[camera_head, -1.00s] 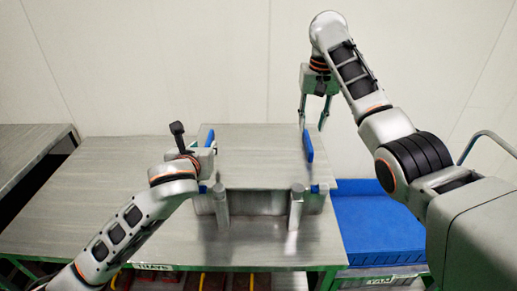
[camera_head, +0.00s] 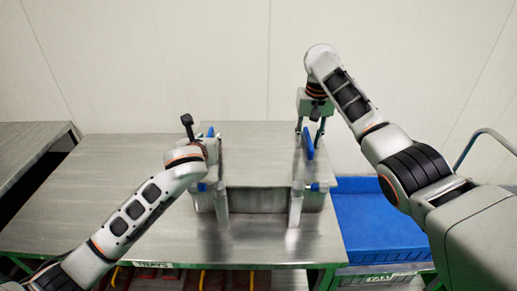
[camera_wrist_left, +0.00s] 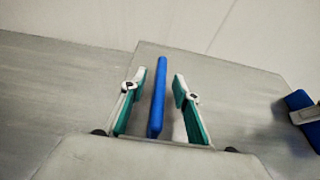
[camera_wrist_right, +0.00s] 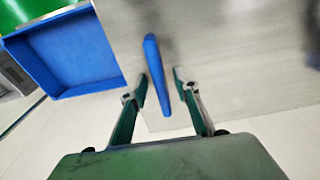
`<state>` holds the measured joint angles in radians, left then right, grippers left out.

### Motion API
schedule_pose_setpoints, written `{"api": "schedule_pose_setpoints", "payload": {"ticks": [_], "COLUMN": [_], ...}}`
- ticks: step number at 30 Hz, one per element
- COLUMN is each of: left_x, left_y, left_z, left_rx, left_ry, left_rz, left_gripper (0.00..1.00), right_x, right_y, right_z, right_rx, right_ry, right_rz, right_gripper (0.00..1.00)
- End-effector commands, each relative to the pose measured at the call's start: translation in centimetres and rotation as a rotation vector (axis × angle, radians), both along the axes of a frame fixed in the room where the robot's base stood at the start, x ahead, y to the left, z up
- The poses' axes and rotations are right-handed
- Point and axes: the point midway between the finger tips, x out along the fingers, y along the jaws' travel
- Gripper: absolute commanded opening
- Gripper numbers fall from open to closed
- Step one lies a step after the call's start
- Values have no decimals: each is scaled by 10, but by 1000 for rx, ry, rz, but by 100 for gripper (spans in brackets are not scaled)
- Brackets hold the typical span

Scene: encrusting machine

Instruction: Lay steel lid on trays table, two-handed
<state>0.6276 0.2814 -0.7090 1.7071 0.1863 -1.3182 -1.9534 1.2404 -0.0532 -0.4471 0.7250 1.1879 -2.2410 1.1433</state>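The steel lid (camera_head: 258,152) is a flat grey plate with an upright blue handle on each side. It lies level on a steel housing above the table. My left gripper (camera_head: 210,150) is at the left blue handle (camera_wrist_left: 158,98); its open fingers stand on either side of the handle with gaps. My right gripper (camera_head: 311,132) is at the right blue handle (camera_head: 308,145); in the right wrist view its open fingers straddle this handle (camera_wrist_right: 156,75) without clearly touching it. The trays table (camera_head: 90,205) is a steel top with a green edge and a "TRAYS" label.
The steel housing (camera_head: 262,201) under the lid has two upright posts in front. A blue bin (camera_head: 380,228) is on the right. The trays table is bare left of the housing. Another steel table (camera_head: 25,148) stands at far left, and a wall is behind.

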Motion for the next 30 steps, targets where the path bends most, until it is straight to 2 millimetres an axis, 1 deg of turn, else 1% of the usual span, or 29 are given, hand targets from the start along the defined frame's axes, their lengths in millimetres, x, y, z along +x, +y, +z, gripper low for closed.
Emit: {"api": "schedule_pose_setpoints", "payload": {"ticks": [4,7,8,16,22,26,30], "left_x": [0,0,0,0,0,0,0], "left_y": [0,0,0,0,0,0,0], "left_z": [0,0,0,0,4,10,21], "left_rx": [0,0,-1,-1,-1,-1,-1], "left_ry": [0,0,0,0,-4,-5,-7], "left_rz": [0,0,0,0,0,0,0], "left_gripper": [31,5,0,0,0,0,0], "right_x": [0,0,0,0,0,1,1], "right_y": [0,0,0,0,0,0,0], "right_z": [0,0,0,0,4,10,21], "right_rx": [0,0,0,0,0,0,0], "right_ry": [0,0,0,0,-3,-4,-7], "right_rz": [0,0,0,0,0,0,0], "right_gripper": [31,5,0,0,0,0,0]}}
